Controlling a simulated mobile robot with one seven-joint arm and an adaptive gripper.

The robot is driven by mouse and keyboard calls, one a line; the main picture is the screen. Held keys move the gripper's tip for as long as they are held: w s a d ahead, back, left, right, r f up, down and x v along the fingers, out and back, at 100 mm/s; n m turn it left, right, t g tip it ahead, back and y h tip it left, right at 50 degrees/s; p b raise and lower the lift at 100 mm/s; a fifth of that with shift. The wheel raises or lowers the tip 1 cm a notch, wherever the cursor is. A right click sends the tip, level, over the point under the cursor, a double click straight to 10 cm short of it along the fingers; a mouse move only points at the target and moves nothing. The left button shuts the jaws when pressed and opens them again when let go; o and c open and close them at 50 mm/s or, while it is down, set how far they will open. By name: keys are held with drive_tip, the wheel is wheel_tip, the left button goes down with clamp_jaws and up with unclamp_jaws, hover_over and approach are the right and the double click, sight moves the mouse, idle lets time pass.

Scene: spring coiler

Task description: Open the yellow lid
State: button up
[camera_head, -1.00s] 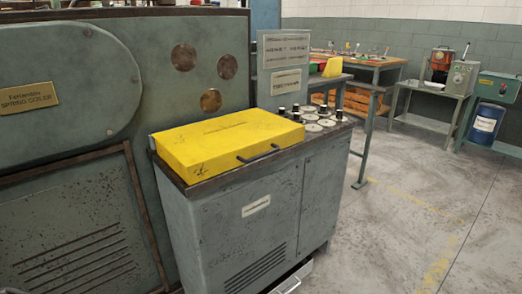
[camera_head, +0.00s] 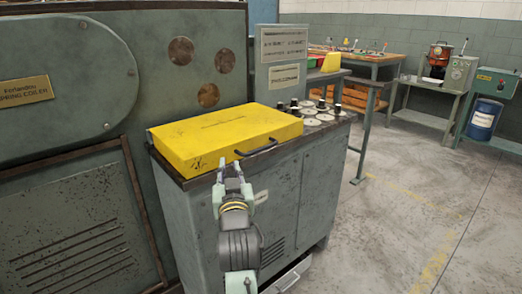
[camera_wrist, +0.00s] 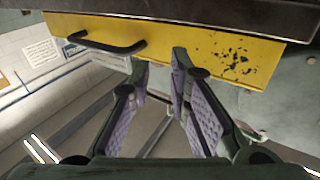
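The yellow lid (camera_head: 225,138) lies shut on top of the grey-green cabinet. Its dark bar handle (camera_head: 257,148) is on its front face, toward the right end. In the wrist view the lid's yellow front face (camera_wrist: 210,50) spans the upper part, with the handle (camera_wrist: 105,43) at upper left. My gripper (camera_head: 233,166) is in front of the lid, left of the handle and apart from it. In the wrist view my gripper (camera_wrist: 158,60) has its two fingers apart with nothing between them, pointing at the lid's front face right of the handle.
The cabinet (camera_head: 300,190) stands against the large spring coiler machine (camera_head: 75,80). Several round knobs and dials (camera_head: 318,112) sit on the cabinet top right of the lid. The floor (camera_head: 410,220) to the right is clear. Workbenches (camera_head: 375,58) and a blue drum (camera_head: 485,120) stand behind.

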drive_tip(key=w+d+f+m+g+h, duration=0.1)
drive_tip(key=w+d+f+m, duration=0.1)
drive_tip(key=d+f, duration=0.35)
drive_tip(key=m+g+y, duration=0.2)
drive_tip(key=m+y, duration=0.7)
drive_tip(key=y, duration=0.2)
approach(261, 148)
drive_tip(key=p+x, duration=0.1)
drive_tip(key=x, duration=0.4)
drive_tip(key=p+x, duration=0.1)
drive_tip(key=x, duration=0.4)
drive_tip(key=shift+w+f, duration=0.2)
drive_tip(key=shift+w, duration=0.15)
drive_tip(key=shift+c, duration=0.3)
clamp_jaws()
